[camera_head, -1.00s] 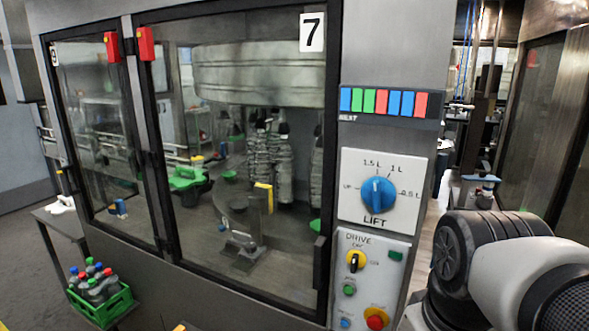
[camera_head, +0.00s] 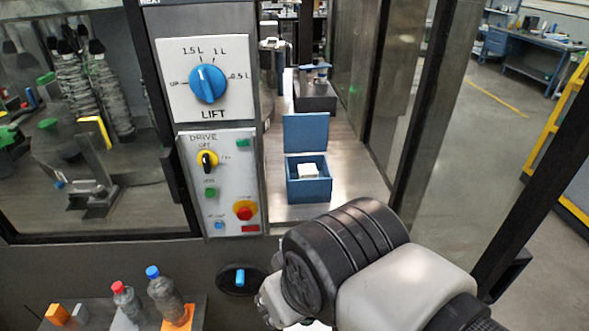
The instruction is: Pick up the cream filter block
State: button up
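A small cream-white block (camera_head: 309,171) sits in an open blue box (camera_head: 308,190) with its lid raised. The box stands on a metal surface to the right of the control panel. From here I cannot tell for certain that this is the filter block. My arm crosses the lower right, in front of that surface, and the fingers of my gripper cannot be made out.
The control panel (camera_head: 222,215) has a blue LIFT knob (camera_head: 207,84) and a red button. Below, bottles (camera_head: 165,297) and orange and grey blocks stand on a shelf. A dark post (camera_head: 420,130) stands right of the box. Open floor lies beyond.

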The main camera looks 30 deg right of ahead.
aim_at(308, 171)
jog(key=i+l+z, duration=0.2)
jog(key=i+z, duration=0.25)
jog(key=i+l+z, duration=0.1)
jog(key=i+z, duration=0.15)
jog(key=z, duration=0.15)
